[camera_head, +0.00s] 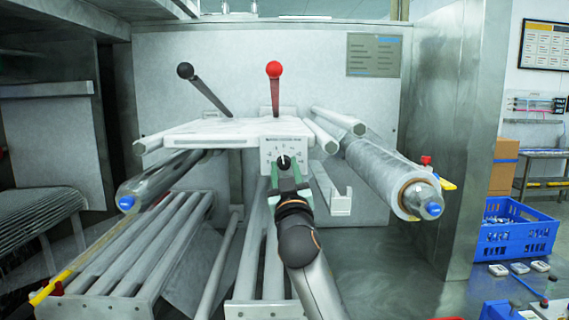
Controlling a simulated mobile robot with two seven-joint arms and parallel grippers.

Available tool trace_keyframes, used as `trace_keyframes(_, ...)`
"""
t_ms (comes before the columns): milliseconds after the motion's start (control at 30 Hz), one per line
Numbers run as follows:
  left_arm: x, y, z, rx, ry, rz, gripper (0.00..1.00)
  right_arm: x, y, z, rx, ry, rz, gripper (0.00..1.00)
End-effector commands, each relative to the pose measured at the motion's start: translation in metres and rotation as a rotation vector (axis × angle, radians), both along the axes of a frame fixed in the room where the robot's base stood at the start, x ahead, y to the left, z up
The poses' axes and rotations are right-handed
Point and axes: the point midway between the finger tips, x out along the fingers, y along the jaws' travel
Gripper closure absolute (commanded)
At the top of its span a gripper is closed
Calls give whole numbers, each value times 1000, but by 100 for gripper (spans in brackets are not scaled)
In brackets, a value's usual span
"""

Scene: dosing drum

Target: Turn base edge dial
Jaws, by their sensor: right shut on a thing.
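The dial (284,161) is a small black knob with a white mark on the white front plate (300,151) at the machine's base edge. Printed marks ring it. My right gripper (284,173) reaches up from below and is shut on the dial, its green fingers partly hiding the knob's lower side. My left gripper is not in view.
Two levers rise above the plate, one with a black ball (185,70), one with a red ball (274,69). A film roll (385,175) lies to the right, rollers (150,245) to the lower left. A blue crate (515,228) stands far right.

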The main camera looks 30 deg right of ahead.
Motion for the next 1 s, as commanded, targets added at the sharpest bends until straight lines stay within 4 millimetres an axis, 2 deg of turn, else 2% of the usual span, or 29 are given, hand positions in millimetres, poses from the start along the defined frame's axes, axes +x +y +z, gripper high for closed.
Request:
trace_keyframes(500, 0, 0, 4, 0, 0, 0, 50, -1, -2, 2, -247, 116, -1, 100)
trace_keyframes(1000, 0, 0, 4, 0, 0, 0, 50, -1, -2, 2, -272, 129, 0, 100)
